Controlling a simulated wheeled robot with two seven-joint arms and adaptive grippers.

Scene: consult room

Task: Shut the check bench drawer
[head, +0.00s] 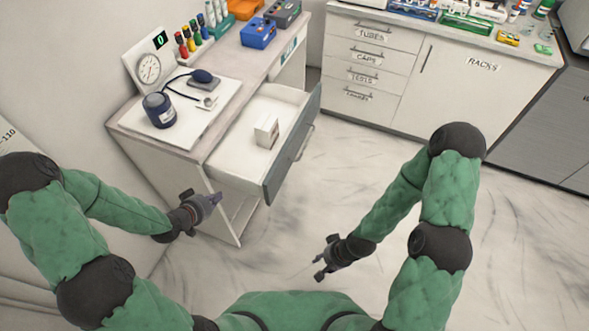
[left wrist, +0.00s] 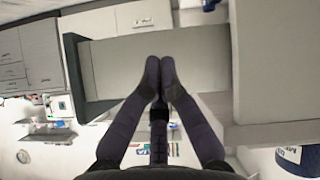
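The check bench drawer (head: 285,150) is pulled out, its grey front (head: 290,155) standing away from the bench (head: 160,138). A small white box (head: 266,131) stands inside it. My left gripper (head: 215,198) is at the drawer's near side, left of its front; I cannot tell whether it touches. In the left wrist view its fingers (left wrist: 160,72) meet at the tips with nothing visible between them, before a pale panel (left wrist: 155,65) that looks like the drawer's side. My right gripper (head: 322,262) is empty, its fingers apart, over the floor to the right of the drawer.
The bench top holds a blood pressure gauge (head: 148,66), a dark blue pot (head: 159,110), a bulb with tubing (head: 203,76) and coloured items at the back. Labelled cabinets (head: 370,62) stand behind. The floor (head: 370,140) right of the drawer is clear.

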